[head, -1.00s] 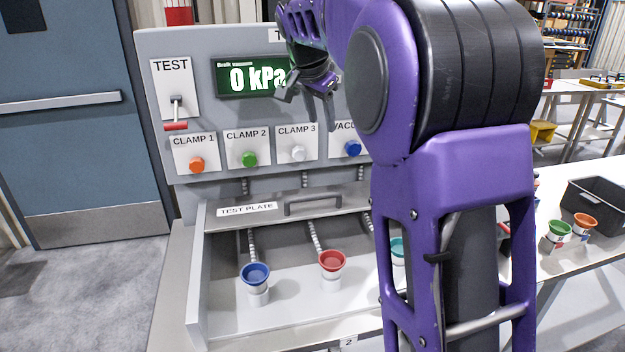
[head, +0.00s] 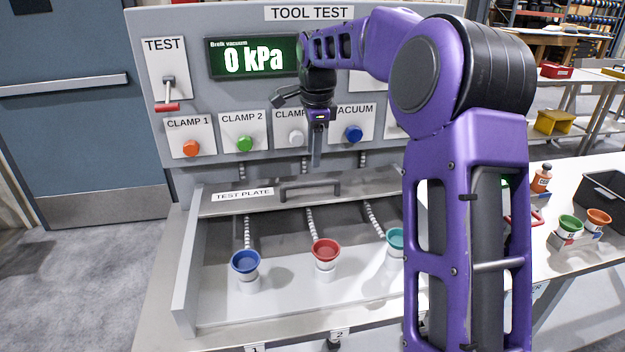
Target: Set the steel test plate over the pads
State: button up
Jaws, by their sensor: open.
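The steel test plate (head: 236,206) is a grey panel labelled TEST PLATE, with a dark bar handle (head: 310,189). It sits raised at the back of the test bay, behind the pads. The blue pad (head: 245,262), red pad (head: 325,251) and teal pad (head: 396,240) stand uncovered on the bay floor, cups facing up. My arm partly hides the teal pad. My gripper (head: 317,160) points down above the handle, in front of the panel, and is open and empty. Its fingers look nearly edge-on, so the gap between them is hard to see.
The tool test panel shows 0 kPa on its display (head: 253,58), with a red-tipped TEST lever (head: 168,95) and several coloured clamp knobs. The bay's left side wall (head: 190,270) stands beside the pads. A bench at right holds more cups and a black bin (head: 606,190).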

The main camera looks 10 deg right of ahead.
aim_at(313, 183)
jog(key=f, duration=0.2)
jog(key=w+f, duration=0.1)
jog(key=f, duration=0.5)
jog(key=shift+w+f+b, duration=0.15)
jog(key=shift+w+b, duration=0.15)
jog(key=shift+b, duration=0.1)
grip_shut()
dwell(0.9)
